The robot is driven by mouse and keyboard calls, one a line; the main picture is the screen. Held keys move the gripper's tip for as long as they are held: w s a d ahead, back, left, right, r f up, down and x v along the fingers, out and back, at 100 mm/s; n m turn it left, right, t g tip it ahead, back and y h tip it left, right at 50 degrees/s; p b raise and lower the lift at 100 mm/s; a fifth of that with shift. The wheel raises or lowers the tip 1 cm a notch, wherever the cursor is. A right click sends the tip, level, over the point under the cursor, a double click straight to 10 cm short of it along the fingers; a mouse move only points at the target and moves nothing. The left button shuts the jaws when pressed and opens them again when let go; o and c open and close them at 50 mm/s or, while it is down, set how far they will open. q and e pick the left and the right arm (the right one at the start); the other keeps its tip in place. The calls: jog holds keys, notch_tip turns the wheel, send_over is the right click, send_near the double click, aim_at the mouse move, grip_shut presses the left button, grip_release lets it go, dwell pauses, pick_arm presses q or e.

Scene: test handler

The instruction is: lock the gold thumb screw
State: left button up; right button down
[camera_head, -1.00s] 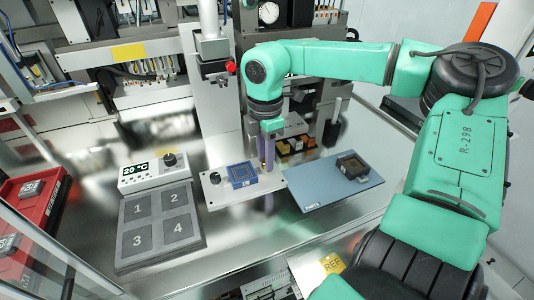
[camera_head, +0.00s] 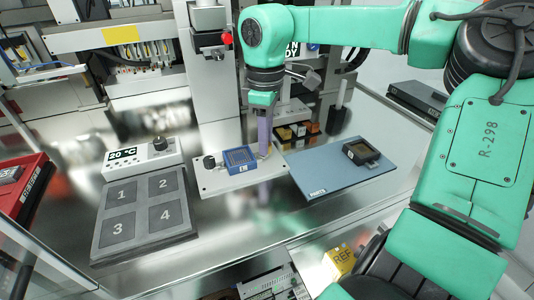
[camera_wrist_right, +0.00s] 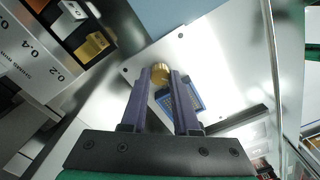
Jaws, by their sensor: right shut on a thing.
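A gold thumb screw (camera_wrist_right: 160,73) stands on the light metal plate (camera_head: 222,184). In the right wrist view it sits between my right gripper's fingertips (camera_wrist_right: 164,76). In the head view my right gripper (camera_head: 264,150) points down at the plate's right part, just right of the blue socket (camera_head: 240,159), and its fingers mostly hide the screw. The gripper is shut on the screw. The blue socket also shows behind the fingers in the wrist view (camera_wrist_right: 190,103). My left gripper is not in view.
A black knob (camera_head: 209,162) stands at the plate's left. The blue-grey parts mat (camera_head: 325,178) bears a dark square part (camera_head: 362,152). The numbered grey pad (camera_head: 143,240) lies left, near a red bin (camera_head: 30,190). Small coloured blocks (camera_head: 297,131) sit behind the gripper.

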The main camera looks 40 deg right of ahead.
jog(key=shift+m, duration=0.4)
jog(key=m+b, duration=0.2)
jog(key=shift+d+f+m, duration=0.1)
jog(key=shift+f+m, duration=0.3)
jog(key=shift+r, duration=0.35)
jog(key=c, duration=0.9)
grip_release()
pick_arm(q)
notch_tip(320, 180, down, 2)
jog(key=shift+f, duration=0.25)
pick_arm(e)
jog(key=shift+r+p, duration=2.1)
jog(key=shift+r, duration=0.55)
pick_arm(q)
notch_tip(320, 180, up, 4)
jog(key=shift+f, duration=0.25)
pick_arm(e)
jog(key=shift+f, duration=0.1)
